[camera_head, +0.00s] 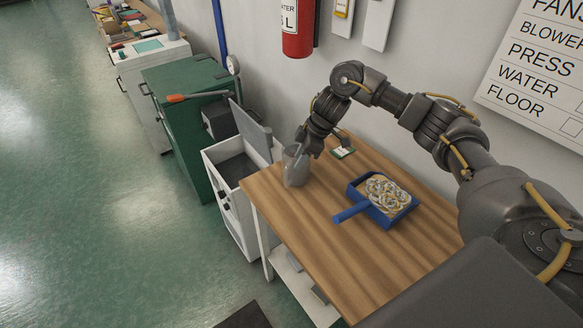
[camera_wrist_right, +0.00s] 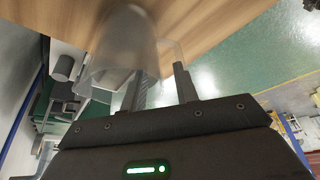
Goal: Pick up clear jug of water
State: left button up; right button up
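My right gripper (camera_head: 306,150) is at the jug's upper right side. In the right wrist view the jug (camera_wrist_right: 124,48) is just beyond the fingers of my right gripper (camera_wrist_right: 160,85). The two fingers are apart, with the jug's clear handle side close to or between them; contact is unclear. My left gripper is not in view.
A blue dustpan-like tray (camera_head: 350,212) with several ring-shaped pieces lies on the wooden table (camera_head: 300,225). A white open-topped cabinet (camera_head: 228,212) and a green cabinet (camera_head: 175,90) stand to the left.

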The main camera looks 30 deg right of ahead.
jog(key=x, duration=0.3)
jog(key=shift+d, duration=0.1)
jog(key=shift+f, duration=0.1)
grip_shut()
jog(key=shift+p, duration=0.3)
